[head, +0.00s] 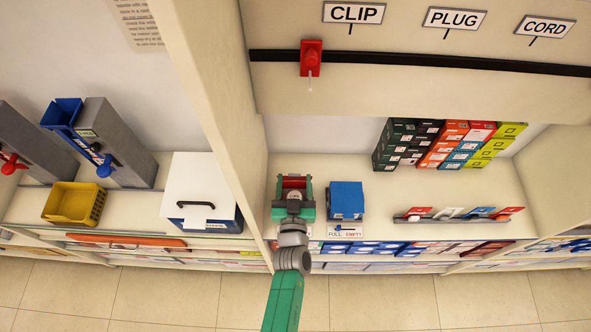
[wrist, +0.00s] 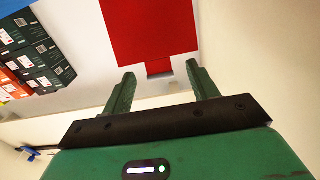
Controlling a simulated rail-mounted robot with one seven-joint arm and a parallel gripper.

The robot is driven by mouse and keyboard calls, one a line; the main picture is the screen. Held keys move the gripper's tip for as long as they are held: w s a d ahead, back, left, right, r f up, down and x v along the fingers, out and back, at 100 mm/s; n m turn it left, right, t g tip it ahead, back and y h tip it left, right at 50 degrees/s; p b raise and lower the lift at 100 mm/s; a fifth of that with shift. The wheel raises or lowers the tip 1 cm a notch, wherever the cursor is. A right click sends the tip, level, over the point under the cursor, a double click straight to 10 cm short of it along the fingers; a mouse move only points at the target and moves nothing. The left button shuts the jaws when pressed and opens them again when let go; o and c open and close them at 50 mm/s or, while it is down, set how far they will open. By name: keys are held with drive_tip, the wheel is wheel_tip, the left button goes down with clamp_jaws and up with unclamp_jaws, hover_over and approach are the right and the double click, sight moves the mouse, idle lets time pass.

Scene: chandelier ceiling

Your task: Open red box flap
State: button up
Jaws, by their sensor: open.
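The red box (wrist: 152,30) fills the top middle of the wrist view as a flat red face, with a small red tab (wrist: 160,67) on its near edge. In the head view the red box (head: 293,182) is partly hidden by my gripper (head: 293,190). My green gripper (wrist: 160,74) is open and empty. In the wrist view its two fingertips lie on either side of the tab, with visible gaps. I cannot tell how far the fingertips are from the box in depth.
A blue box (head: 346,200) stands just right of my gripper on the shelf. Stacked dark, red, blue and lime boxes (head: 440,143) stand at the back right. A tall divider panel (head: 215,90) rises at left. A rack with coloured cards (head: 458,216) lies farther right.

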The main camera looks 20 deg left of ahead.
drive_tip(key=b+x, duration=0.1)
drive_tip(key=x, duration=0.3)
drive_tip(key=shift+w, duration=0.1)
drive_tip(key=shift+c, duration=0.5)
